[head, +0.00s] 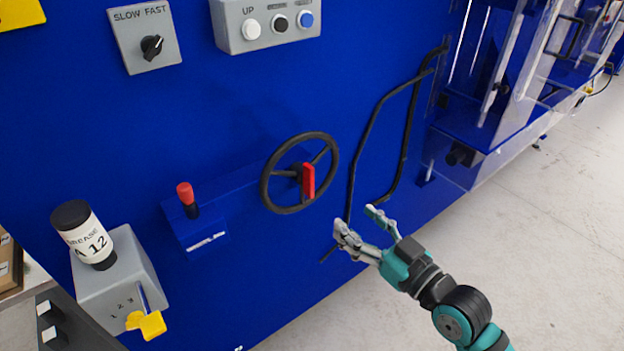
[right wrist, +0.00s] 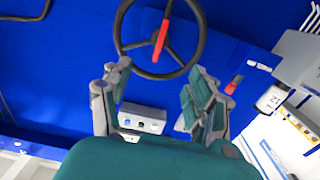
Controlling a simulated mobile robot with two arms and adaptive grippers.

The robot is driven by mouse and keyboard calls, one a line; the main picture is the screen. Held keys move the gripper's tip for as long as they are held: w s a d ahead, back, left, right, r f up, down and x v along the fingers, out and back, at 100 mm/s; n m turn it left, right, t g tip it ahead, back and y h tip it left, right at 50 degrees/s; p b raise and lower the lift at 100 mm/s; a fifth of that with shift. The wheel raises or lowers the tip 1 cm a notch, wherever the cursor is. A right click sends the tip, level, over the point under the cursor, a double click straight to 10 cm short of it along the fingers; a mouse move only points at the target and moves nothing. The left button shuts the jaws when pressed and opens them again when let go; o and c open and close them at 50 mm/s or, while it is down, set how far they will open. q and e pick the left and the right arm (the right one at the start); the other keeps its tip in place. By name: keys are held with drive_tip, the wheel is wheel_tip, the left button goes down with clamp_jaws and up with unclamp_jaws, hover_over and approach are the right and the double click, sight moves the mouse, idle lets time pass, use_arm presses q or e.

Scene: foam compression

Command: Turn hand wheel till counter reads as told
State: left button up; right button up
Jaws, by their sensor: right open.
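The black hand wheel (head: 296,171), with a red handle (head: 308,181) near its hub, is mounted on the blue panel in the middle of the head view. In the right wrist view the wheel (right wrist: 183,62) is at the top, beyond the fingertips. My right gripper (head: 355,219) is open and empty, below and to the right of the wheel and apart from it. Its spread fingers also show in the right wrist view (right wrist: 158,74). No counter reading can be made out. My left gripper is not in view.
A blue block with a red-tipped lever (head: 187,198) is left of the wheel. A grey box (head: 120,275) with a yellow lever and a grease bottle (head: 83,236) stands lower left. A bent black rail (head: 375,115) is right of the wheel. Open floor lies at right.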

sight(313, 182)
drive_tip(key=p+x, duration=0.1)
drive_tip(key=x, duration=1.4)
drive_tip(key=shift+w+f, duration=0.1)
drive_tip(key=shift+w, duration=0.05)
drive_tip(key=shift+c, duration=0.2)
clamp_jaws()
